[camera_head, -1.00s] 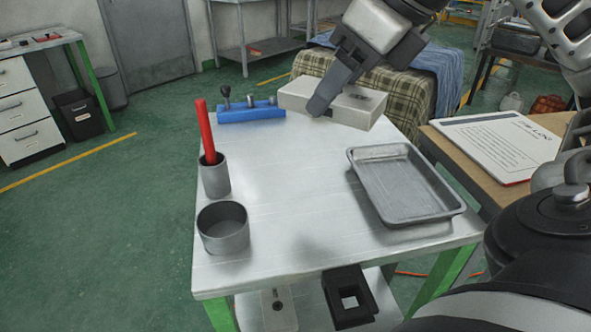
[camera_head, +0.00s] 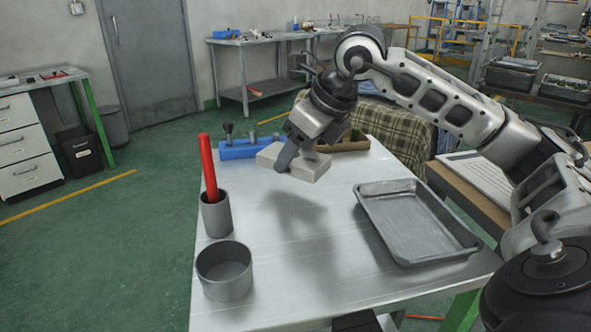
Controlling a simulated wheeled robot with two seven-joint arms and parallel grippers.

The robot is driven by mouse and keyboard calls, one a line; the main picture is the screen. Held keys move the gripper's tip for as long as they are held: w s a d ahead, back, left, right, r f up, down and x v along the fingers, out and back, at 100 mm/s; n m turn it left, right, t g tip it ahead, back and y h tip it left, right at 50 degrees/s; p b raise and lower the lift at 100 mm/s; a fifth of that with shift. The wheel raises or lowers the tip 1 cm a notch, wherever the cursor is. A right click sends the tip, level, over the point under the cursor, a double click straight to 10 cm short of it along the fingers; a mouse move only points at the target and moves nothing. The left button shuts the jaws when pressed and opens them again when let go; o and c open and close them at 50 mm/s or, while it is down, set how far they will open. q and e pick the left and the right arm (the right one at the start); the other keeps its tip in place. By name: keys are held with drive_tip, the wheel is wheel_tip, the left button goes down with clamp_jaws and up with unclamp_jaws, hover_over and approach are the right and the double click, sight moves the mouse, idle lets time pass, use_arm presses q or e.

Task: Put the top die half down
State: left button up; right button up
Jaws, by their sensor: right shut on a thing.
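The top die half, a pale grey block (camera_head: 309,168), is in the air above the far part of the metal table (camera_head: 262,208). My right gripper (camera_head: 292,150) is shut on it, with one dark finger across its near face. The block casts a soft shadow on the table and is apart from it. The far finger is hidden. My left gripper is not in view.
A blue holder (camera_head: 238,149) with metal pins stands at the far edge, close beside the block. A brown open box (camera_head: 352,142) is behind it. A grey cup (camera_head: 215,216) with a red stick (camera_head: 208,165), an empty round pot (camera_head: 224,272) and an empty metal tray (camera_head: 415,225) stand nearer. The table middle is clear.

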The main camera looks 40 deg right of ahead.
sight(301, 159)
drive_tip(key=shift+w+d+f+b, duration=0.1)
drive_tip(key=shift+w+f+b, duration=0.1)
drive_tip(key=shift+f, duration=0.8)
drive_tip(key=shift+w+d+f+b, duration=0.1)
drive_tip(key=shift+w+f+b, duration=0.1)
drive_tip(key=shift+f, duration=0.75)
drive_tip(key=shift+f, duration=0.15)
drive_tip(key=o, duration=1.2)
drive_tip(key=shift+c, duration=0.2)
drive_tip(key=shift+r, duration=0.25)
drive_tip(key=v, duration=1.2)
drive_tip(key=shift+p, duration=0.4)
